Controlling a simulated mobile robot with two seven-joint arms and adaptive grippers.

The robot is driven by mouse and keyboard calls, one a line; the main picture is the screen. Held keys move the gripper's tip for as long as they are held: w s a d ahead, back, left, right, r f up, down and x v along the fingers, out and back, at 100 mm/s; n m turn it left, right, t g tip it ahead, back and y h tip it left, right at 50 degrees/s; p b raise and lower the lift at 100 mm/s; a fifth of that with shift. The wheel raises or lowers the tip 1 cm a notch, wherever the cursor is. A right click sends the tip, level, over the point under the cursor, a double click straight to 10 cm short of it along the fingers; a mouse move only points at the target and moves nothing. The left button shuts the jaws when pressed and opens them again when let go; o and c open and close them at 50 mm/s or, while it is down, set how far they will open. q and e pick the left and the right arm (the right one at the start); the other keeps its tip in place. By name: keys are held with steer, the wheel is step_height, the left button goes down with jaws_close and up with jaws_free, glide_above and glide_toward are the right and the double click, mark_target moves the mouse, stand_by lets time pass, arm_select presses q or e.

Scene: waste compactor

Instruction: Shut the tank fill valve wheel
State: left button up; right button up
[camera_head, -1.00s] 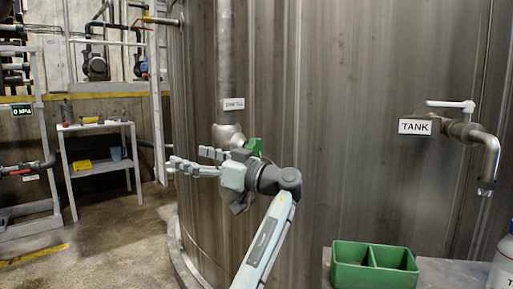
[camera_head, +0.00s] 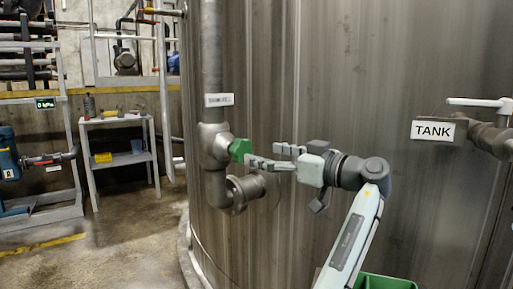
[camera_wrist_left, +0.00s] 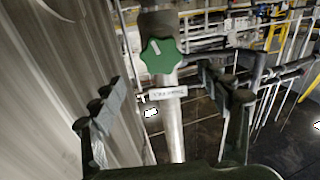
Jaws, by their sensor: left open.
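The green, lobed tank fill valve wheel (camera_head: 240,150) sits on the side of a grey vertical pipe against the big tank, beneath a small white label. My left gripper (camera_head: 262,155) is open and empty just right of the wheel, its fingers pointing left towards it. The lower fingertip looks very close to the wheel's edge; I cannot tell if they touch. In the left wrist view, the wheel (camera_wrist_left: 160,56) shows whole, face-on with a light mark, beyond and between the spread fingers (camera_wrist_left: 167,100). My right gripper is not in view.
A flanged pipe stub (camera_head: 245,192) juts out below the wheel. The tank wall (camera_head: 300,80) lies close behind my gripper. A tap with a TANK label (camera_head: 434,130) is at the right, and a green bin (camera_head: 385,282) at the bottom. A grey shelf (camera_head: 118,160) stands left across open floor.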

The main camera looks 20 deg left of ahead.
mark_target(246, 149)
arm_select(q)
steer(key=p+x, duration=0.1)
steer(key=x, duration=0.6)
steer(key=shift+a, duration=0.45)
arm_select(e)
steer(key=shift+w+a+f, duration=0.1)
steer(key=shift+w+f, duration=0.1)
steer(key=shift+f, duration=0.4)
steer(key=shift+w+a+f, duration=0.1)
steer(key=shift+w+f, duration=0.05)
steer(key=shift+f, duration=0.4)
arm_select(q)
steer(key=shift+c, duration=0.3)
steer(key=c, duration=1.1)
steer(key=shift+m, duration=0.4)
steer(key=shift+w+m+p, duration=0.1)
steer(key=shift+m+p, duration=0.4)
steer(key=shift+m, duration=0.5)
steer(key=shift+r+m, duration=0.1)
steer(key=shift+m, duration=0.3)
steer(key=shift+w+d+m+p, duration=0.1)
steer(key=shift+m+p, duration=0.8)
steer(key=shift+m, duration=0.9)
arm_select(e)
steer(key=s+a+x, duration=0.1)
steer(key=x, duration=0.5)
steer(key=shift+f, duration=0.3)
